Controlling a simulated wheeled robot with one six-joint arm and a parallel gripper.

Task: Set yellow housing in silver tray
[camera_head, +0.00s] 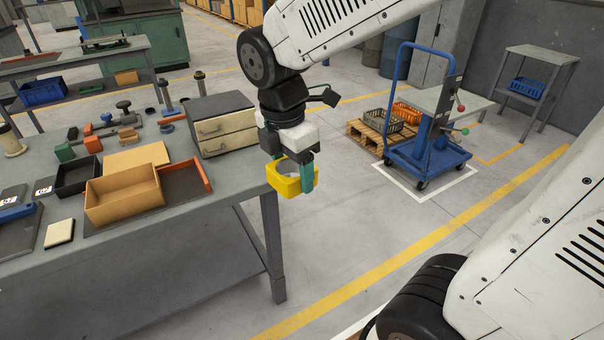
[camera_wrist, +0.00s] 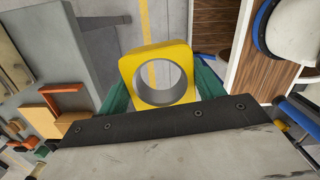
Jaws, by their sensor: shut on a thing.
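The yellow housing (camera_head: 284,187) is a squarish block with a round bore. My gripper (camera_head: 292,168) is shut on it, with green fingers on either side, and holds it in the air just off the right end of the workbench. In the wrist view the housing (camera_wrist: 150,54) sits between the fingers, its grey-lined bore facing the camera, with floor visible through it. I cannot make out a silver tray for certain in either view.
The grey workbench (camera_head: 150,240) carries a drawer unit (camera_head: 222,132), a cardboard box (camera_head: 125,198), a black tray (camera_head: 72,185) and several tools. A blue trolley (camera_head: 425,155) stands behind on the right, by a pallet with crates. Open floor lies between.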

